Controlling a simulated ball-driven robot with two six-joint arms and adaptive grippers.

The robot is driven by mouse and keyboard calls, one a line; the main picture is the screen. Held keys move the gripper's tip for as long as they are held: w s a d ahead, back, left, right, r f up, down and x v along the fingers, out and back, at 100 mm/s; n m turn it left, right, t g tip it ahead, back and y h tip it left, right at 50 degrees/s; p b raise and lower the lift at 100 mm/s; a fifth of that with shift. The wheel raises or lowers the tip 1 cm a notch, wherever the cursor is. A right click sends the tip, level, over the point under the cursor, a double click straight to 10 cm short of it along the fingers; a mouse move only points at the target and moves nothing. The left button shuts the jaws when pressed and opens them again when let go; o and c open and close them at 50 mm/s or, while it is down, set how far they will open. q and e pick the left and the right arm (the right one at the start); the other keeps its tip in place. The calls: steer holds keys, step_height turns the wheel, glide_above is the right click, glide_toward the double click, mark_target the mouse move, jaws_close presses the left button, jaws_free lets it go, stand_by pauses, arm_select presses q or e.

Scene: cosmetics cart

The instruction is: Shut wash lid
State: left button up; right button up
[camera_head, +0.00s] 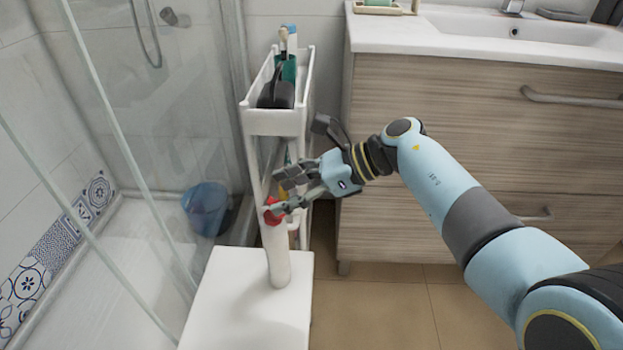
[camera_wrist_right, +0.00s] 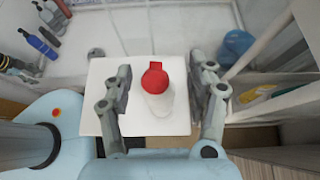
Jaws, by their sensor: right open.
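The wash is a white bottle (camera_head: 277,255) standing upright on a white stand, and it also shows in the right wrist view (camera_wrist_right: 158,103). Its red lid (camera_head: 273,214) is on top. In the right wrist view the red lid (camera_wrist_right: 154,80) has a small tab sticking out on the far side; I cannot tell for sure how far it is raised. My right gripper (camera_head: 279,193) is open at the bottle's top, its fingers partly covering the lid. In the right wrist view the right gripper's (camera_wrist_right: 161,80) fingers lie either side of the lid, apart from it. My left gripper is out of view.
The white stand (camera_head: 235,315) has bare room around the bottle. A narrow white cart (camera_head: 272,124) with bottles and a dark item in its top tray stands just behind. A glass shower screen is at left, with a blue bucket (camera_head: 205,207). A wooden vanity (camera_head: 440,110) is at right.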

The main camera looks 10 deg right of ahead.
steer(key=v, duration=0.8)
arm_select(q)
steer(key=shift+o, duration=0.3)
arm_select(e)
steer(key=shift+s, duration=0.1)
